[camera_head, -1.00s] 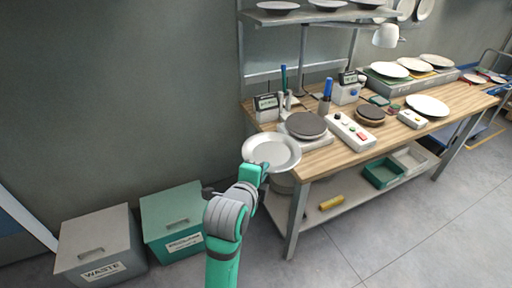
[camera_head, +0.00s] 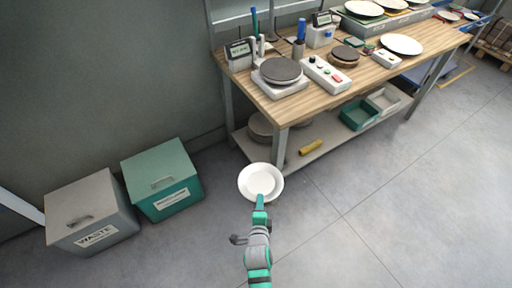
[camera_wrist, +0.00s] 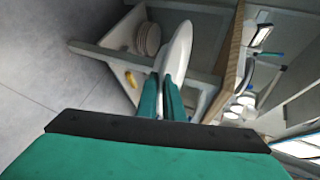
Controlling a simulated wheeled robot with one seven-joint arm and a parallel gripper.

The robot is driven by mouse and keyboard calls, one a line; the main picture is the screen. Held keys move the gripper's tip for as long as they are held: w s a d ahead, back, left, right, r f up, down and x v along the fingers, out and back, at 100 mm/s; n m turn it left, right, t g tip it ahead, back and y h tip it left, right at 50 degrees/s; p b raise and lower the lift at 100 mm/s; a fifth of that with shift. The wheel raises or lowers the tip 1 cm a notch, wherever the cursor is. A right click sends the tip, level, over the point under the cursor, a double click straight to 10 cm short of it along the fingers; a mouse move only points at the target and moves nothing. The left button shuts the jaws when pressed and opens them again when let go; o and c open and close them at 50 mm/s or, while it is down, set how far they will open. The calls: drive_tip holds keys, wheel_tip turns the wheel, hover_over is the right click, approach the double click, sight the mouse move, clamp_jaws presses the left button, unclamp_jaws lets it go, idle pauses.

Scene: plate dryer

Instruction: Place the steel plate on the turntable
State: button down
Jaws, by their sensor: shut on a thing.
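My gripper (camera_head: 260,202) is shut on the rim of a pale round plate (camera_head: 261,177). The plate is held in the air in front of the workbench's near left leg, below the tabletop level in the head view. In the wrist view the plate (camera_wrist: 178,48) shows edge-on between my fingers (camera_wrist: 162,97). A dark round turntable disc (camera_head: 281,70) on a white base stands on the near left of the bench top, apart from the plate. Nothing lies on the disc.
The wooden bench (camera_head: 262,99) carries a control box (camera_head: 326,74), a smaller dark disc (camera_head: 344,54) and a white plate (camera_head: 401,44). The lower shelf holds a yellow cylinder (camera_head: 311,147) and a green tray (camera_head: 358,115). Grey (camera_head: 88,207) and green bins (camera_head: 162,172) stand left. Floor at right is clear.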

wheel_tip(320, 180, down, 6)
drive_tip(key=s, duration=0.2)
drive_tip(key=shift+s+d, duration=0.2)
drive_tip(key=shift+s, duration=0.1)
